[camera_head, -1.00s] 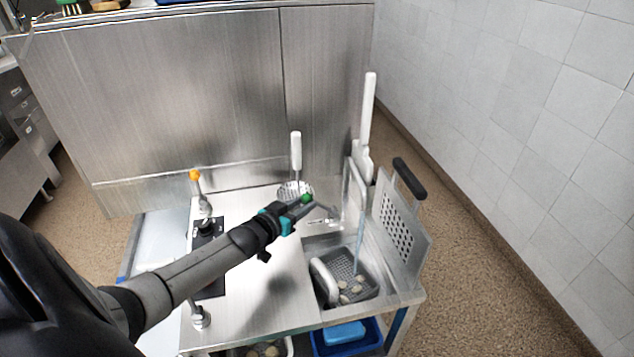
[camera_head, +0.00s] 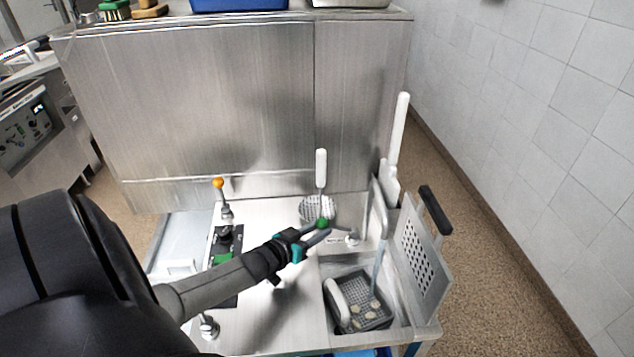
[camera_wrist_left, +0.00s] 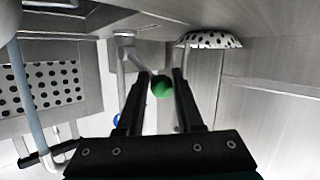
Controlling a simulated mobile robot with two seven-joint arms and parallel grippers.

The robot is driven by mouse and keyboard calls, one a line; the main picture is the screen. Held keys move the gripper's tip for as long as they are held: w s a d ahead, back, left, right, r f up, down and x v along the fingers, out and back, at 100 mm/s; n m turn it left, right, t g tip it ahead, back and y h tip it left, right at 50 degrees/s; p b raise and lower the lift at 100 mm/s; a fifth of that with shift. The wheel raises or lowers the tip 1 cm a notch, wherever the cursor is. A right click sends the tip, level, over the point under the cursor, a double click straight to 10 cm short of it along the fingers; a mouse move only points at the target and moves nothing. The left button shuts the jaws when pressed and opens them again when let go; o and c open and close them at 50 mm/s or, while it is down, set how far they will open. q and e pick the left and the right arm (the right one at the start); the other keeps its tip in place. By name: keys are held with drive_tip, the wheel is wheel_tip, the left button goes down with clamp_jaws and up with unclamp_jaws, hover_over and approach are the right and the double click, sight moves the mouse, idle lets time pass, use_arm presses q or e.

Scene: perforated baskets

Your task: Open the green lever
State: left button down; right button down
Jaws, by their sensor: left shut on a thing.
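In the left wrist view, the green knob (camera_wrist_left: 162,87) sits between the two fingertips (camera_wrist_left: 165,85). My left gripper is shut on the green lever. In the head view the fingers partly hide the lever's rod and the contact. My right gripper is not in view.
A grey perforated basket (camera_head: 345,318) sits in the sink at right. A perforated lid (camera_head: 421,250) stands upright beside it. A white-handled strainer (camera_head: 317,208) is behind the gripper. An orange-knobbed lever (camera_head: 218,184) stands to the left. The counter's middle is clear.

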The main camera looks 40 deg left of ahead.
use_arm(q)
drive_tip(key=c, duration=0.9)
unclamp_jaws()
drive_tip(key=shift+d+f, duration=0.2)
drive_tip(key=shift+f, duration=0.15)
drive_tip(key=shift+c, duration=0.2)
drive_tip(key=o, duration=0.3)
drive_tip(key=shift+w, duration=0.15)
drive_tip(key=shift+o, duration=0.5)
drive_tip(key=shift+a+r, duration=0.1)
drive_tip(key=shift+r, duration=0.1)
drive_tip(key=p+v, duration=0.2)
drive_tip(key=v, duration=0.3)
drive_tip(key=shift+s+r, duration=0.15)
drive_tip(key=shift+s, duration=0.25)
drive_tip(key=shift+v, duration=0.9)
